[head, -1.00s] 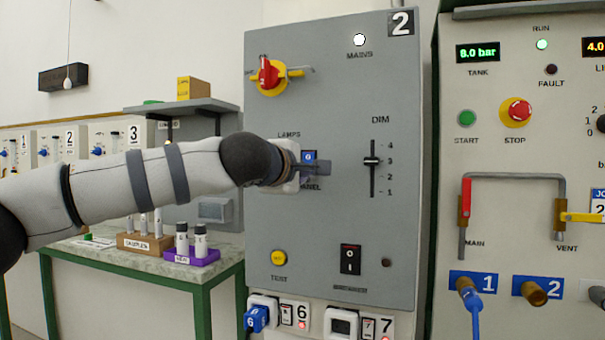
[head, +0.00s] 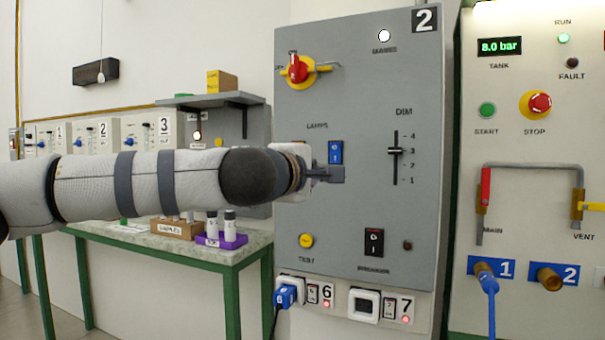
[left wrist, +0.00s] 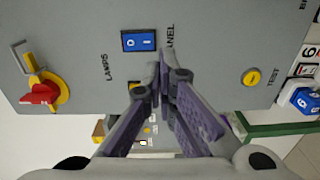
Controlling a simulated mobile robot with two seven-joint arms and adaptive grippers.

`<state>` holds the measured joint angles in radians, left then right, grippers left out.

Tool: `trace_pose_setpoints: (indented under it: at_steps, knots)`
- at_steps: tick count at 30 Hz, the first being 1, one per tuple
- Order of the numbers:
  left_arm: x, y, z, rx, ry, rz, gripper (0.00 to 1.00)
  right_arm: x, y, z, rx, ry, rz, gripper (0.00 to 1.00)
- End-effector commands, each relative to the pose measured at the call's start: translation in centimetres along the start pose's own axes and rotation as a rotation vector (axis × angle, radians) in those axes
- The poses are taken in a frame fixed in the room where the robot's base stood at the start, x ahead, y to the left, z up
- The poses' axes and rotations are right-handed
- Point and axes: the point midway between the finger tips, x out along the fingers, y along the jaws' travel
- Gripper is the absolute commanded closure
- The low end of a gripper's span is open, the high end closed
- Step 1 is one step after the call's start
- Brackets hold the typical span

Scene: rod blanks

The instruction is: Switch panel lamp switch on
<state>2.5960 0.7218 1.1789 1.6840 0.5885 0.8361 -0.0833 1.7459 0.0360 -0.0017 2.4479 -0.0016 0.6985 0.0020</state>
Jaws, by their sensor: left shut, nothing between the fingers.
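The panel lamp switch (head: 335,152) is a small blue rocker on the grey panel, right of centre under the word LAMPS. It also shows in the left wrist view (left wrist: 138,41), beside the partly hidden word PANEL; I cannot tell which way it is pressed. My left gripper (head: 338,174) is shut and empty, with its tips just below the rocker in the head view. In the left wrist view its closed fingertips (left wrist: 164,75) are apart from the rocker in the picture; contact with the panel cannot be told. My right gripper is not in view.
The same panel (head: 300,220) carries a red rotary knob (head: 298,69), a DIM slider (head: 395,152), a yellow test button (head: 306,240) and a black breaker rocker (head: 373,242). A second, dark switch (left wrist: 135,88) is partly hidden by my fingers. A green-legged table (head: 240,256) stands left.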

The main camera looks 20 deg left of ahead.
Motion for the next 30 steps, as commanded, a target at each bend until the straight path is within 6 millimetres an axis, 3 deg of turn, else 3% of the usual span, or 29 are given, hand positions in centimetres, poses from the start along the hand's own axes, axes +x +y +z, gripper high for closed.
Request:
trace_pose_setpoints:
  at_steps: [3,9,25,26,28,29,30]
  knots:
    - [-2.4,-0.5,0.0,0.0,-0.002,-0.001,1.0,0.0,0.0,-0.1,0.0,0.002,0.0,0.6]
    - [-4.7,-0.8,0.0,0.0,0.0,-0.001,1.0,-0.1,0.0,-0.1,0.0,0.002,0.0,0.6]
    - [-4.8,-1.3,0.2,0.007,-0.002,-0.008,1.0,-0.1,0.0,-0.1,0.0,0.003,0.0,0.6]
    - [-4.7,-2.0,0.5,0.018,-0.008,-0.018,1.0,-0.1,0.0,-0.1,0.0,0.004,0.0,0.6]
    - [-4.3,-5.2,1.9,0.072,-0.034,-0.069,1.0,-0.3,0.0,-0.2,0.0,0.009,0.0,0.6]
    - [-4.1,-7.3,2.7,0.107,-0.051,-0.101,1.0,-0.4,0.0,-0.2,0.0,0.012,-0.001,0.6]
    - [-4.1,-10.7,3.9,0.162,-0.08,-0.152,1.0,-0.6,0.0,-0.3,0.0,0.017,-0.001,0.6]
